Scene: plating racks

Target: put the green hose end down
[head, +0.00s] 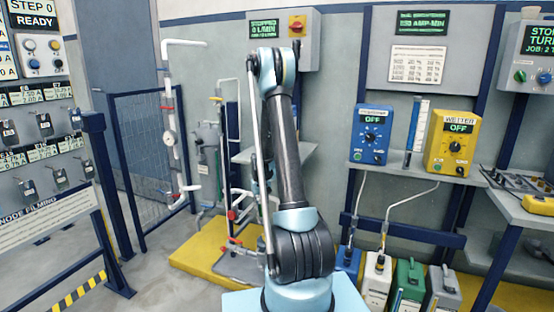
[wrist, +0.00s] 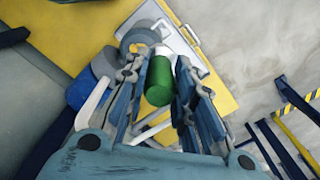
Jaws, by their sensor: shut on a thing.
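The green hose end (wrist: 159,82), a short green cylinder with a pale end, sits between the two fingers of my gripper (wrist: 160,88) in the wrist view. My gripper is shut on it. A white pipe or hose piece (wrist: 152,132) shows below it, partly hidden by the fingers. In the head view my arm stands in front of the piping, and neither my gripper nor the green hose end can be made out.
Beyond the fingers are a grey plate (wrist: 203,66), a grey ring-shaped part (wrist: 135,36) and a yellow platform (wrist: 75,25). A blue part (wrist: 82,90) is close on the left. A mesh fence (head: 150,150) and a shelf with blue (head: 371,134) and yellow (head: 452,140) units flank my arm.

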